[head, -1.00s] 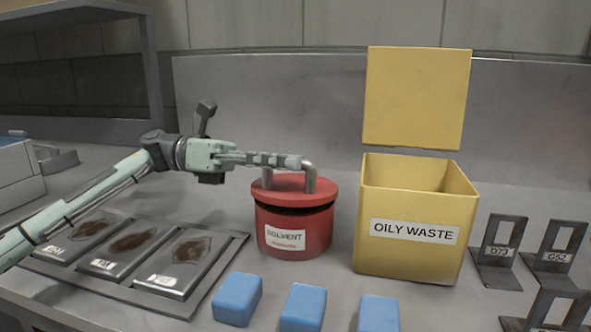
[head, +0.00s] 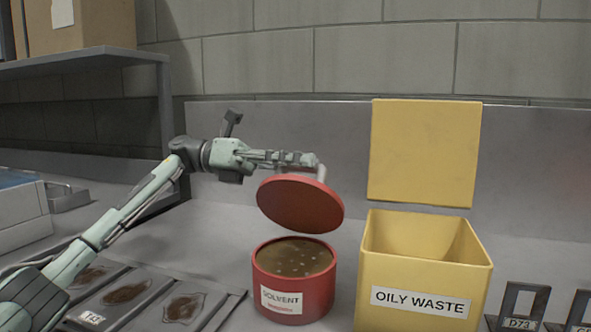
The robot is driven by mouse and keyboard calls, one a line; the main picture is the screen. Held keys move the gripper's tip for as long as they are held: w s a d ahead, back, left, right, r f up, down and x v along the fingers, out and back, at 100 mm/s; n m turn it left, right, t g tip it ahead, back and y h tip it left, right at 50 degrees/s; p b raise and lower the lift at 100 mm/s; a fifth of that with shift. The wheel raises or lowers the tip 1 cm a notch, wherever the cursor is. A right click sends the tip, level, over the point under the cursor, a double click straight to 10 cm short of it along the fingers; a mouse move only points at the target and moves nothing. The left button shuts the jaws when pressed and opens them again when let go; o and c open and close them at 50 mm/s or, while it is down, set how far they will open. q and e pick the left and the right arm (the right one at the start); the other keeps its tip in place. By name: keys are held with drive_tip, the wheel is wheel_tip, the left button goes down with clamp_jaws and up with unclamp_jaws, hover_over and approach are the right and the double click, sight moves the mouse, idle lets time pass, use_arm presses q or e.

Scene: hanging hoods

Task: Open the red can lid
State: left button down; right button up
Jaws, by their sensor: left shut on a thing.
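The red can (head: 318,295) labelled SOLVENT stands on the bench. Its top is uncovered and shows a brown inside with several pale dots. The red can lid (head: 300,204) is above the can, apart from it and tilted, its round face toward me. My left gripper (head: 305,160) is shut on the lid's grey handle (head: 320,172) at the lid's upper edge. The fingers hide part of the handle. My right gripper is not in the head view.
A yellow OILY WASTE bin (head: 375,275) with its lid (head: 424,150) raised stands right of the can. A tray (head: 235,300) with stained pieces lies to the left. Dark labelled stands (head: 520,310) are at the right edge. A shelf (head: 80,62) holds a cardboard box (head: 90,25).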

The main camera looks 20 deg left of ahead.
use_arm(q)
drive_tip(key=w+f+n+p, duration=0.1)
drive_tip(key=w+f+n, duration=0.1)
drive_tip(key=w+n, duration=0.4)
drive_tip(key=shift+w+p, duration=0.3)
drive_tip(key=shift+w, duration=0.2)
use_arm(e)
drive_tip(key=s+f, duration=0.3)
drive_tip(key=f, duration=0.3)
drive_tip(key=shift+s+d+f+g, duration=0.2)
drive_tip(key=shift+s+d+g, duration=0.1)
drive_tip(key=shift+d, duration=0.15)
use_arm(q)
drive_tip(key=shift+d+f, duration=0.1)
drive_tip(key=c, duration=1.5)
unclamp_jaws()
drive_tip(key=shift+f, duration=0.1)
drive_tip(key=shift+w+r, duration=0.1)
drive_tip(key=shift+r, duration=0.1)
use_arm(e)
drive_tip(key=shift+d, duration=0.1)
